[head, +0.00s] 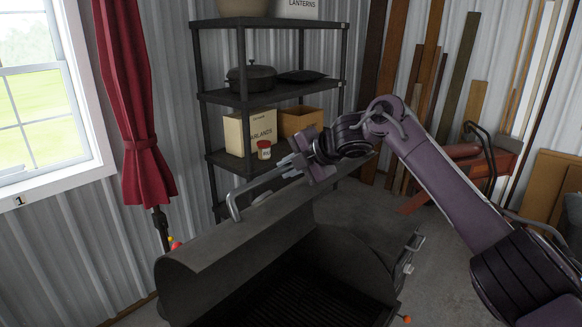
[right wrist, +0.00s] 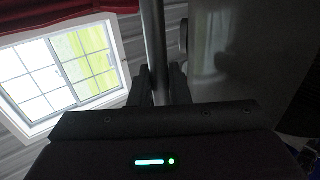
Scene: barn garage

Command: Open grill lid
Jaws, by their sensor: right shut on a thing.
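The dark grey grill lid (head: 235,238) stands raised in the head view, tilted back, and the grill grate (head: 308,300) shows inside the body below it. A metal bar handle (head: 255,184) runs along the lid's upper edge. My right gripper (head: 289,164) is shut on the handle near its right end. In the right wrist view the handle bar (right wrist: 153,38) passes between the two fingers of my right gripper (right wrist: 159,86). My left gripper is not in view. The grill's lower part is cut off by the picture's bottom edge.
A black shelf rack (head: 217,97) with a pot (head: 251,78), boxes (head: 250,132) and a red-and-white jar (head: 264,149) stands close behind the lid. A red curtain (head: 135,110) and window (head: 30,95) are at left. Planks lean at the back right. Some floor is clear right of the grill.

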